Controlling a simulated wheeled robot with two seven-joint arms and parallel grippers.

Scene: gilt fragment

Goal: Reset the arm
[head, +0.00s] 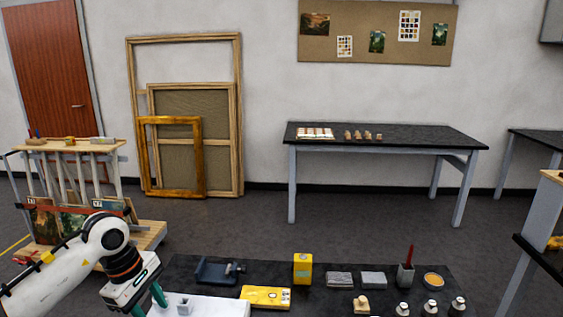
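My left arm comes in from the lower left, white with a dark and orange wrist. Its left gripper (150,302) has two green fingers, which stand apart with nothing seen between them. It is over the left front of the black worktable (315,269), beside a white board or tray (221,308) with a small grey piece (184,304) on it. The lower fingertip is close to the picture's bottom edge. My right arm and gripper are out of view.
The worktable holds a blue-grey clamp (219,271), a yellow box (302,268), a flat yellow pack (265,297), grey blocks (373,280), a cup with a red-handled tool (405,275) and small bottles (430,307). A wooden rack (70,146) stands left.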

